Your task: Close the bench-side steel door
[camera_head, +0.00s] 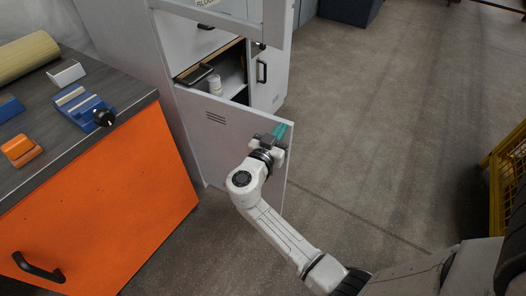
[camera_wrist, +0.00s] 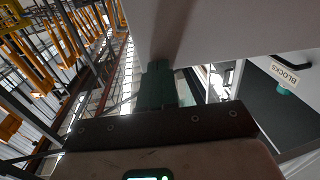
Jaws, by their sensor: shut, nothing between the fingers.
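The bench-side steel door (camera_head: 222,137) is a pale grey panel with vent slots, standing open and swung out from the cabinet (camera_head: 130,40). Its hinge side is by the orange bench, and its free edge is to the right. My gripper (camera_head: 282,131) has teal fingers, shut with nothing between them, at the upper corner by the free edge. Whether they touch the door is unclear. In the wrist view the fingers (camera_wrist: 168,86) are close beside a pale panel (camera_wrist: 225,28), seemingly the door.
The other cabinet door (camera_head: 264,74), with a black handle, is behind. A white container (camera_head: 214,84) stands inside the cabinet. The orange bench (camera_head: 118,210) is at left, with a blue fixture (camera_head: 84,106) on top. A yellow cage (camera_head: 508,190) is at right. Floor between is clear.

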